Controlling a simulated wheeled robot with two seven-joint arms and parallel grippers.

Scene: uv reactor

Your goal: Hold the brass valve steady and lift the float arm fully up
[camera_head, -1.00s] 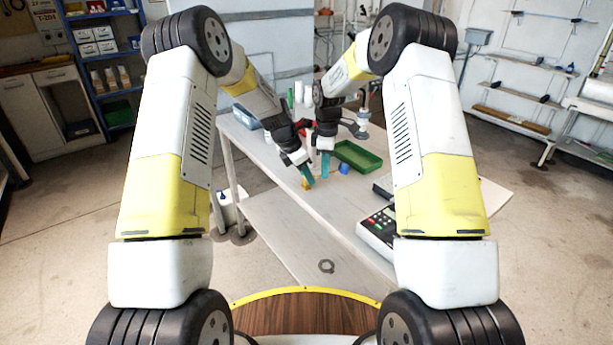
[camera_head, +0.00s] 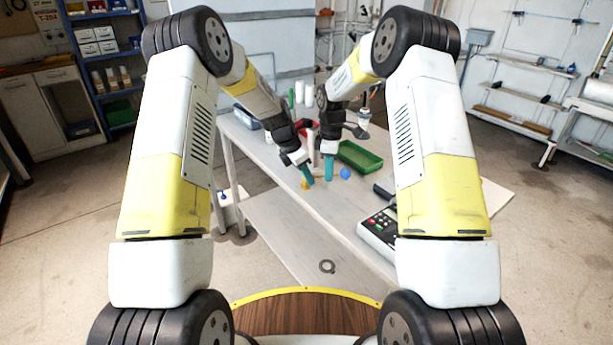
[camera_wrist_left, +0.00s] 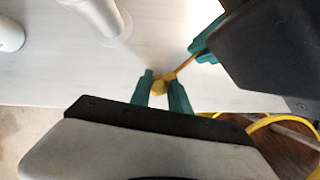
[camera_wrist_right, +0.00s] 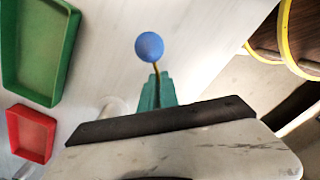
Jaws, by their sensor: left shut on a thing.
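The brass valve (camera_wrist_left: 160,85) is at the table's near edge, between the teal fingertips of my left gripper (camera_wrist_left: 163,93), which is shut on it. In the head view my left gripper (camera_head: 307,179) points down beside the edge. The float arm (camera_wrist_left: 197,54) is a thin brass rod running from the valve to the teal fingers of my right gripper (camera_wrist_right: 157,92). These fingers are close together with the rod between them. A blue ball (camera_wrist_right: 149,46) is on the float arm's far end, just beyond the fingertips. In the head view the blue ball (camera_head: 345,173) is right of my right gripper (camera_head: 329,170).
A green tray (camera_head: 359,157) and a red tray (camera_wrist_right: 31,133) lie behind the grippers. A white cylinder (camera_wrist_left: 101,18) stands close to the valve. A control box with coloured buttons (camera_head: 379,230) is on the right of the table. The tabletop between is clear.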

